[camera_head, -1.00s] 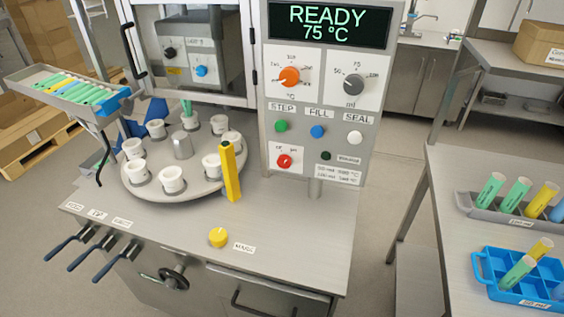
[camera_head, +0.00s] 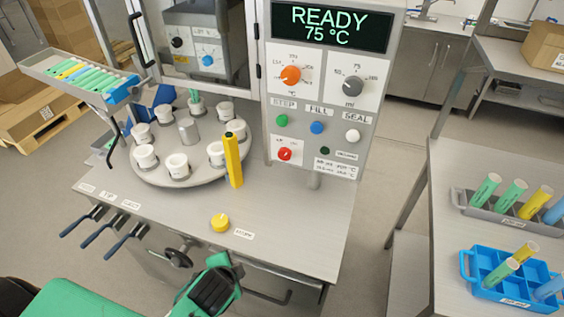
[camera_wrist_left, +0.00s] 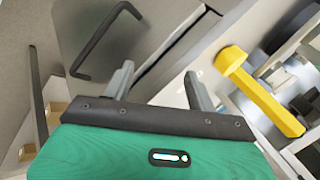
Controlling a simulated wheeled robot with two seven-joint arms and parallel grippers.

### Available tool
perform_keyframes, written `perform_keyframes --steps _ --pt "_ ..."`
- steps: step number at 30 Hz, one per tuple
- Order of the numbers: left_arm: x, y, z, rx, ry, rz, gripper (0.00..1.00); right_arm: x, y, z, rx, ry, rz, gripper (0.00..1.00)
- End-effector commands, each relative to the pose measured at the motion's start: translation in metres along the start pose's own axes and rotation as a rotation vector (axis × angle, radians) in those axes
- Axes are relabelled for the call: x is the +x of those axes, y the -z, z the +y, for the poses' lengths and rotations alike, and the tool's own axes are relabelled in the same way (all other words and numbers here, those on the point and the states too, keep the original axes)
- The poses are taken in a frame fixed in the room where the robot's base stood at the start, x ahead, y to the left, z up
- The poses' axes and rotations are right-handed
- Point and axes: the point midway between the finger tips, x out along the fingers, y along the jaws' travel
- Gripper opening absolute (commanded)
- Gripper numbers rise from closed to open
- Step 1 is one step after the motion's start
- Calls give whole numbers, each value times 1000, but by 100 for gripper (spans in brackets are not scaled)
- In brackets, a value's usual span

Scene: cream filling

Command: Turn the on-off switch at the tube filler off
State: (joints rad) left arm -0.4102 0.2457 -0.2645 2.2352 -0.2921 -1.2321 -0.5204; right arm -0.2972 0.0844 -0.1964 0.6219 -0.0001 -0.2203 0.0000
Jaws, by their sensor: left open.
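The tube filler's on-off switch is a small red knob (camera_head: 285,154) on a white plate, low on the left of the control panel (camera_head: 318,110), under the STEP button. Its small position marks are too fine to read. The display (camera_head: 331,27) reads READY, 75 °C. My left gripper (camera_head: 212,286), green and dark, is at the bottom of the head view, in front of the machine's front edge and well below the switch. In the left wrist view its two grey fingers (camera_wrist_left: 158,82) are apart with nothing between them. The switch is not recognisable there. My right gripper is not in view.
A yellow upright post (camera_head: 234,160) stands left of the switch, beside the turntable (camera_head: 190,180) with white cups. A yellow knob (camera_head: 220,222) sits on the bare worktop (camera_head: 290,215). Blue-handled levers (camera_head: 125,241) stick out in front. A side table (camera_head: 445,200) holds tube racks.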

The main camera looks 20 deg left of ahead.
Motion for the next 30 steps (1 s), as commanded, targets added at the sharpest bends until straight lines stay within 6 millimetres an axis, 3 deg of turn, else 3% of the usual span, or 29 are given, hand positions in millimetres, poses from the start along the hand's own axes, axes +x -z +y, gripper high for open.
perform_keyframes --steps 8,12,18,24,30 --pt "-3 48 -70 645 346 40 57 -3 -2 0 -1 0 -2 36" --pt "-14 82 -106 1073 583 -8 57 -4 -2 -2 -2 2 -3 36" --pt "-34 124 -136 1616 897 -164 57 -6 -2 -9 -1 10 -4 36" --pt "-46 144 -143 1881 1054 -289 57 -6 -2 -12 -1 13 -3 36" --pt "-41 155 -153 1925 1080 -317 57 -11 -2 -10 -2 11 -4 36"
